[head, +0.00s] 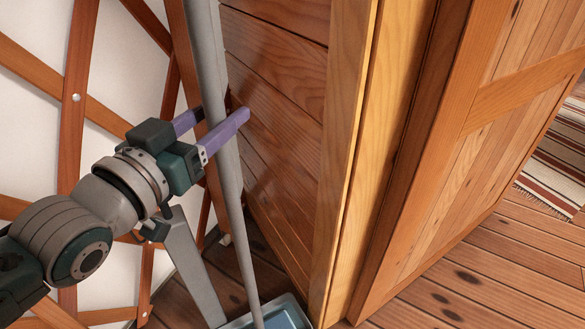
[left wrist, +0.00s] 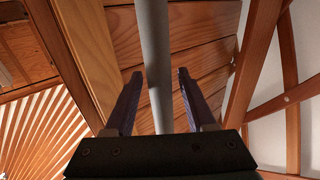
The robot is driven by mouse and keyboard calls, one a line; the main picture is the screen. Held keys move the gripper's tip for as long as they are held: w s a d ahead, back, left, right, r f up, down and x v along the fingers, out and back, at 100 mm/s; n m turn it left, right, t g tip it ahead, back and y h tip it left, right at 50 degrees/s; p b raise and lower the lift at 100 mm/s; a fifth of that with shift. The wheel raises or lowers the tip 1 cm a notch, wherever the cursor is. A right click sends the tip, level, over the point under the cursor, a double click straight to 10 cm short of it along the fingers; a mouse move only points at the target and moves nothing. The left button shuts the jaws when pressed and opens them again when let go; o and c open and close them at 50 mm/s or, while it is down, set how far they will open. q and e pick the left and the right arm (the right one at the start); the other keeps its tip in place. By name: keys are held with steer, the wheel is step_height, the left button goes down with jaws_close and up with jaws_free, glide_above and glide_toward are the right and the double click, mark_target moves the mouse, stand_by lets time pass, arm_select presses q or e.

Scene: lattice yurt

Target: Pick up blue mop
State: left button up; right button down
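The mop shows as a long grey handle (head: 237,200) standing slightly tilted, its lower end reaching a grey-blue bucket or tray (head: 290,308) at the bottom edge. The mop's head is not clearly seen. My left gripper (head: 219,114) has its purple fingers on either side of the handle. In the left wrist view the handle (left wrist: 154,40) passes between the two open fingers (left wrist: 159,76), with a gap on each side. My right gripper is out of view.
A wooden plank panel (head: 285,130) and a yellowish post (head: 345,170) stand close to the right of the handle. The lattice wall (head: 75,100) is at the left. A grey bar (head: 190,265) slants below my gripper. Open plank floor (head: 480,280) lies at the right.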

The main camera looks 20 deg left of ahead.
arm_select(q)
jaws_close()
steer(key=shift+r, duration=0.15)
stand_by(0.4)
